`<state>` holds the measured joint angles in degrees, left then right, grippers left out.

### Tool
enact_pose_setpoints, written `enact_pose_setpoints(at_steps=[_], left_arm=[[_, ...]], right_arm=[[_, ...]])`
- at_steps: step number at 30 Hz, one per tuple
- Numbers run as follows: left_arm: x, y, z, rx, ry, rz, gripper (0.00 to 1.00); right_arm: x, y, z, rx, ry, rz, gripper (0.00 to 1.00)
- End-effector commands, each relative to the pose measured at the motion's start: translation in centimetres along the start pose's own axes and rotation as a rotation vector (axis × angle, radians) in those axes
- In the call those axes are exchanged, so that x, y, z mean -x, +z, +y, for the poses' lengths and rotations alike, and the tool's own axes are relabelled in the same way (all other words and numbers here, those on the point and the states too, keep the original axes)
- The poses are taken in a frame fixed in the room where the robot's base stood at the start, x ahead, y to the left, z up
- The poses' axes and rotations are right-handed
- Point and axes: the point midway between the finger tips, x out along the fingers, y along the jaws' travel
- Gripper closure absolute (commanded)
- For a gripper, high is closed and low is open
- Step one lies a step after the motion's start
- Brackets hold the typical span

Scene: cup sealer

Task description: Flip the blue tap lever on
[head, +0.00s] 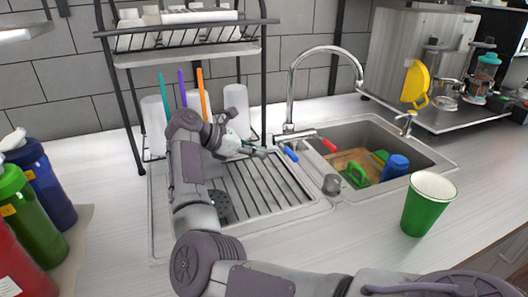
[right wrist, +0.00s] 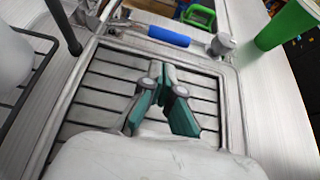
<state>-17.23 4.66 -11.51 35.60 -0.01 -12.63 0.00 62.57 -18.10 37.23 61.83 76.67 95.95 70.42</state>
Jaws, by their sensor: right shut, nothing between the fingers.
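The blue tap lever (head: 290,153) sticks out at the tap's base, at the left edge of the sink. In the right wrist view it is a blue-sleeved bar (right wrist: 168,36) lying roughly crosswise beyond my fingertips. The chrome tap (head: 291,95) arches over the sink, and a red lever (head: 328,145) sits on its other side. My right gripper (head: 264,153) is just left of the blue lever, above the ribbed drainboard. Its teal-padded fingers (right wrist: 160,68) are shut and empty, with a gap to the lever in the right wrist view. My left gripper is out of view.
The sink (head: 440,162) holds a green-handled brush (head: 356,175) and a blue item (head: 395,167). A green cup (head: 425,210) stands at its front right. A dish rack (head: 128,110) rises behind my right arm. Bottles (head: 45,180) stand at the left.

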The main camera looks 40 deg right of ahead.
Motion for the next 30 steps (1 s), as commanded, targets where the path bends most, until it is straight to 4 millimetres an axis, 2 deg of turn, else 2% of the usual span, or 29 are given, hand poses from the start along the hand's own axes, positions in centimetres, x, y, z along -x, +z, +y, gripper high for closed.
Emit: enact_pose_setpoints(at_steps=[6, 13, 18, 30], left_arm=[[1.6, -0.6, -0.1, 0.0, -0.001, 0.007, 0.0], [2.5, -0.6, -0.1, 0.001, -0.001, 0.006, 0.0], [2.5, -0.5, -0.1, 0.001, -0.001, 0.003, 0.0], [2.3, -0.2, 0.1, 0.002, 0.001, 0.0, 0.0]], right_arm=[[-4.1, 0.3, -0.1, 0.0, -0.005, -0.004, 1.0], [-7.2, 0.2, 0.0, 0.001, -0.001, -0.002, 1.0], [-8.0, 0.1, -0.1, 0.0, -0.001, -0.002, 1.0], [-8.2, 0.2, 0.0, 0.005, -0.004, -0.002, 1.0]])
